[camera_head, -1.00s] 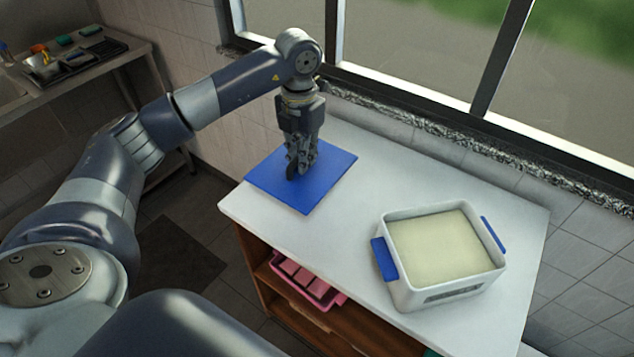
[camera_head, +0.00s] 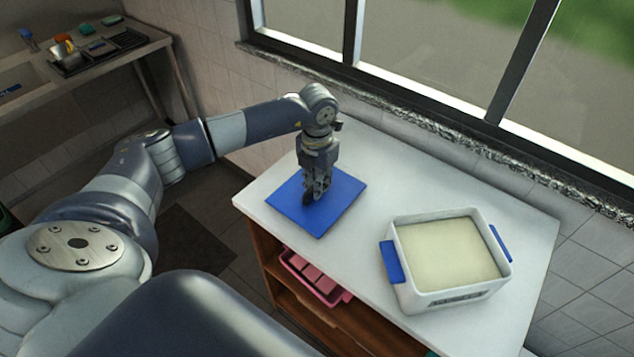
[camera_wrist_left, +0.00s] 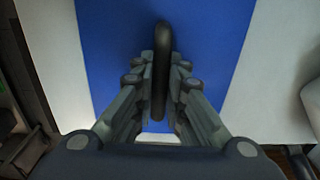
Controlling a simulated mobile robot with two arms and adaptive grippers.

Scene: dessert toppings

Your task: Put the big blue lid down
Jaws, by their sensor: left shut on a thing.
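The big blue lid (camera_head: 337,192) is a flat square at the left end of the white counter top. It lies level, on the counter or very close above it; I cannot tell a gap. My left gripper (camera_head: 312,199) points straight down at its middle. In the left wrist view, the fingers (camera_wrist_left: 162,85) are shut on the dark upright handle (camera_wrist_left: 161,45) of the lid, with the blue surface (camera_wrist_left: 112,50) around it. The right gripper does not show.
A white container (camera_head: 448,298) with blue side clips and a pale filling stands open on the right of the counter (camera_head: 400,180). A pink tray (camera_head: 318,283) sits on the shelf below. A window runs behind the counter. A sink bench (camera_head: 105,75) stands at the far left.

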